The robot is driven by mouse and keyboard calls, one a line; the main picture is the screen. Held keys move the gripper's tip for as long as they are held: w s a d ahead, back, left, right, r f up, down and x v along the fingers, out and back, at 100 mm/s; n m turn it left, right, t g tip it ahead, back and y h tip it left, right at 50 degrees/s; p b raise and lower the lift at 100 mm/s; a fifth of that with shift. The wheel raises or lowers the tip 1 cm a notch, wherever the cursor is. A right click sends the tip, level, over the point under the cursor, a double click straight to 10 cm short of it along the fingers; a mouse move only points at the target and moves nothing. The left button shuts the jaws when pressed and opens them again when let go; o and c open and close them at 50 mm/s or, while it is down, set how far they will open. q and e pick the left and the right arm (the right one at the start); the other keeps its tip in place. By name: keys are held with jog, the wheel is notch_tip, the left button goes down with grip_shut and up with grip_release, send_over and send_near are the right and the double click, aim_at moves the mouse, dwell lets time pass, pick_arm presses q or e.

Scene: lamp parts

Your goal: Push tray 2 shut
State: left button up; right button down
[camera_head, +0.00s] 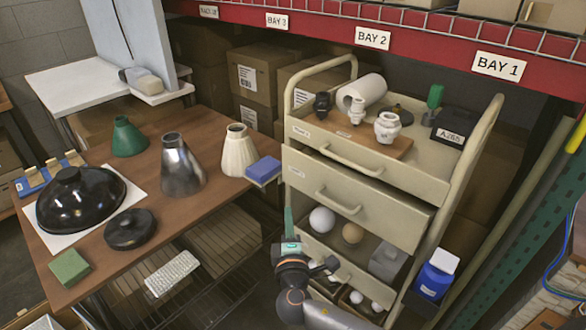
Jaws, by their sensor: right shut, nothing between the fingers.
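The cream cart (480,150) stands right of centre, with several drawer-like trays stacked in it. The upper tray front (380,167) has a handle and a small label. Below it, a second tray front (375,212) with a handle and label sticks out a little. I take this as tray 2, but its label is too small to read. My right gripper (289,224) is shut and empty, with its teal fingers pointing up beside the cart's lower left, below the second tray's left end. I cannot tell whether it touches the cart. My left gripper is out of view.
White and tan balls (322,219) and a grey block (388,262) sit lower in the cart. The wooden table (190,215) at left holds lampshades. A blue bin (436,274) hangs at the cart's right.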

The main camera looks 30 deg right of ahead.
jog(key=x, duration=0.4)
jog(key=d+x, duration=0.1)
jog(key=x, duration=0.3)
jog(key=d+x, duration=0.1)
jog(key=x, duration=0.3)
jog(key=shift+s+a+r, duration=0.1)
jog(key=shift+s, duration=0.35)
jog(key=shift+w+d, duration=0.2)
jog(key=shift+d, duration=0.25)
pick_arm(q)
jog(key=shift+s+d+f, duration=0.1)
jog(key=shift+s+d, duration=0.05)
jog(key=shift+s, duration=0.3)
